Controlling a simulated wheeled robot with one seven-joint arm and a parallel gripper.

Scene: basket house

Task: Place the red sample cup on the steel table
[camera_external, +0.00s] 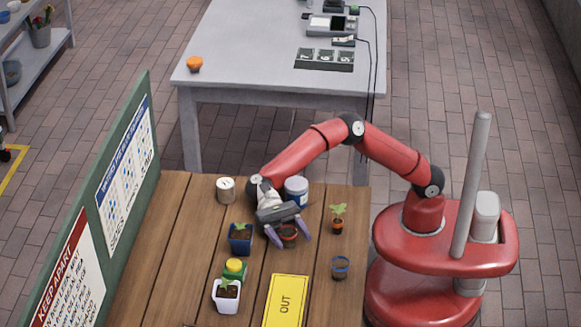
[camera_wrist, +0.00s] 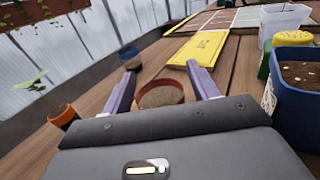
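The red sample cup (camera_external: 289,237) stands on the wooden table (camera_external: 180,235), filled with brown soil-like material. In the wrist view the cup (camera_wrist: 163,95) sits between the two purple fingers, with a visible gap on its right side; contact on the left is hard to judge. My gripper (camera_external: 291,241) is open and low over the wooden table, with its fingers on either side of the cup; it also shows in the wrist view (camera_wrist: 163,66). The steel table (camera_external: 240,62) is the grey table at the back, beyond the wooden one.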

